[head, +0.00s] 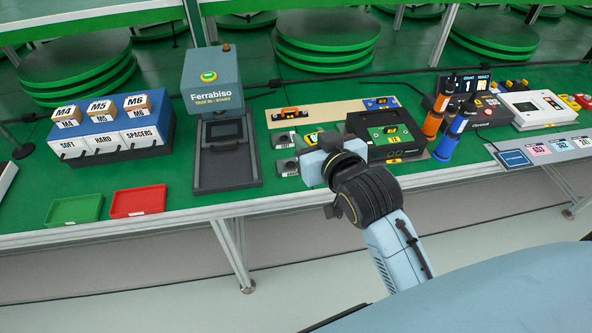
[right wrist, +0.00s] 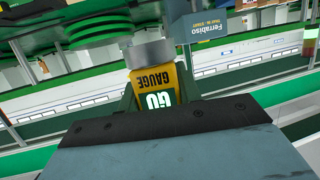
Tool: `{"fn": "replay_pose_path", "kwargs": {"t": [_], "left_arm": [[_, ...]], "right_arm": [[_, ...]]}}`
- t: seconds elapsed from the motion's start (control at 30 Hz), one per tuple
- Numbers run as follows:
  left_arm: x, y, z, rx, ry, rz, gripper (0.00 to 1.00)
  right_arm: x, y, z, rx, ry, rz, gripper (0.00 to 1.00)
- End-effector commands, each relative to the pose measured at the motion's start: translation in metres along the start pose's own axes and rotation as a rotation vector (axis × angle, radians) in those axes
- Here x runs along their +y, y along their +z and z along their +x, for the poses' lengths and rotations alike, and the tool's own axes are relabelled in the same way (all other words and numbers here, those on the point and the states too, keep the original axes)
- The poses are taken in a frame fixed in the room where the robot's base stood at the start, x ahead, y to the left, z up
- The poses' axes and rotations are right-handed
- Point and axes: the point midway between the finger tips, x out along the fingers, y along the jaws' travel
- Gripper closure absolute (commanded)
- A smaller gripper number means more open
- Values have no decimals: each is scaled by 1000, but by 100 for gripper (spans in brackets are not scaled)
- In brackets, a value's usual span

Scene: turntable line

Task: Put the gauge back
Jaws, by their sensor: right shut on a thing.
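The gauge (right wrist: 153,90) shows in the right wrist view as a yellow and green block lettered "GO GAUGE", with a grey metal end at its top. My right gripper (head: 318,163) is shut on it, above the front part of the green bench. In the head view the gripper and wrist hide most of what lies beneath them. A small yellow piece (head: 311,138) shows just behind the gripper; I cannot tell whether it is the held gauge. Two small grey blocks (head: 285,140) with labels stand to the gripper's left. My left gripper is not in view.
A black case (head: 388,133) with a yellow label stands right of the gripper, near orange and blue bottles (head: 433,122). The Ferrabiso press (head: 226,150) stands to the left. Red (head: 138,201) and green (head: 75,210) trays lie at the front left. A beige board (head: 335,112) lies behind.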

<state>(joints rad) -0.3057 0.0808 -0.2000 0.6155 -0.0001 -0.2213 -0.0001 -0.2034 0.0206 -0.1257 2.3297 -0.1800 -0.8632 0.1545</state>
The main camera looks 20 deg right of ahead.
Motion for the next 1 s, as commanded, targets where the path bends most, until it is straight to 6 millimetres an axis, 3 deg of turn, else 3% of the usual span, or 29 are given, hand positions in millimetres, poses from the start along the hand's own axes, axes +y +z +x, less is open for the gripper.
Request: {"fn": "replay_pose_path", "kwargs": {"t": [0.3, 0.43, 0.63, 1.0], "left_arm": [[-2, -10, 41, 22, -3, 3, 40], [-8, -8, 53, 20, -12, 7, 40], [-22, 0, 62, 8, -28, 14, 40], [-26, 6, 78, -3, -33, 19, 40]], "right_arm": [[79, 57, 108, -1, 121, 42, 100], [108, 78, 141, 1, 166, 56, 100], [131, 97, 165, 1, 207, 66, 100], [134, 153, 184, 0, 212, 66, 100]]}}
